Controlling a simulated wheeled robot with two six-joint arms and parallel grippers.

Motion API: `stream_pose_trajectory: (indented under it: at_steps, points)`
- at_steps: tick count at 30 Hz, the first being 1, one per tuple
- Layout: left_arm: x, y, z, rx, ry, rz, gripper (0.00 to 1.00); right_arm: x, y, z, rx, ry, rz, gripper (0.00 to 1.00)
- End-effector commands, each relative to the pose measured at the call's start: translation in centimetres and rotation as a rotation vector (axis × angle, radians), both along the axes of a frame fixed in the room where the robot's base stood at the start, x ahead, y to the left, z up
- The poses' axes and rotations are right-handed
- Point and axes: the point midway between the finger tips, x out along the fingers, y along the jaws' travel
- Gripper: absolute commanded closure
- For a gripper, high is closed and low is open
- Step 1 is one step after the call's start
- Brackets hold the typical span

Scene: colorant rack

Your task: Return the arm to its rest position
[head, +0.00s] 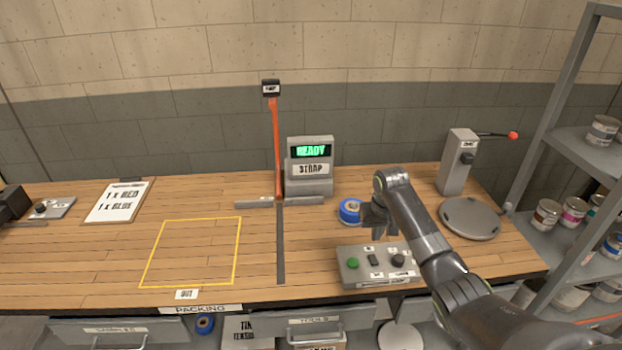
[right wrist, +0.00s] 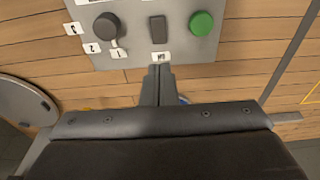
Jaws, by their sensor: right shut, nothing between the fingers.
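My right arm (head: 430,245) reaches in from the lower right in the head view. My right gripper (head: 374,222) hangs over the bench just behind the grey control box (head: 352,275). Its fingers are closed together and empty. In the right wrist view, the closed fingertips (right wrist: 158,72) point at the edge of the control box (right wrist: 185,45). The box carries a green button (right wrist: 201,23), a dark rocker switch (right wrist: 157,30) and a black knob (right wrist: 107,26). I cannot tell whether the fingers touch the box.
A blue tape roll (head: 349,211) lies beside the gripper. The strap machine (head: 310,180) reads READY. A round plate (head: 470,218) and lever post (head: 458,165) stand at right, near a shelf (head: 580,150) of cans. The yellow outlined area (head: 190,250) is empty.

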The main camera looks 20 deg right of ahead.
Motion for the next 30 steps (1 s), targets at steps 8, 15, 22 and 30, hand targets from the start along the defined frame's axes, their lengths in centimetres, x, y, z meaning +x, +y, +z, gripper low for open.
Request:
stream_pose_trajectory:
  at_steps: [8, 15, 22, 30]
  points:
    - [0.0, 0.0, 0.0, 0.000, 0.000, 0.000, 1.00, -2.9, 1.0, -2.8, -0.018, -0.001, 0.042, 1.00]
    - [0.0, 0.0, 0.0, 0.000, 0.000, 0.000, 1.00, -12.0, 3.5, -7.9, -0.059, -0.029, 0.138, 1.00]
    - [0.0, 0.0, 0.0, 0.000, 0.000, 0.000, 1.00, -21.7, 5.8, -9.4, -0.083, -0.072, 0.192, 1.00]
    - [0.0, 0.0, 0.0, 0.001, 0.000, 0.000, 1.00, -31.0, 7.2, -7.5, -0.118, -0.120, 0.200, 1.00]
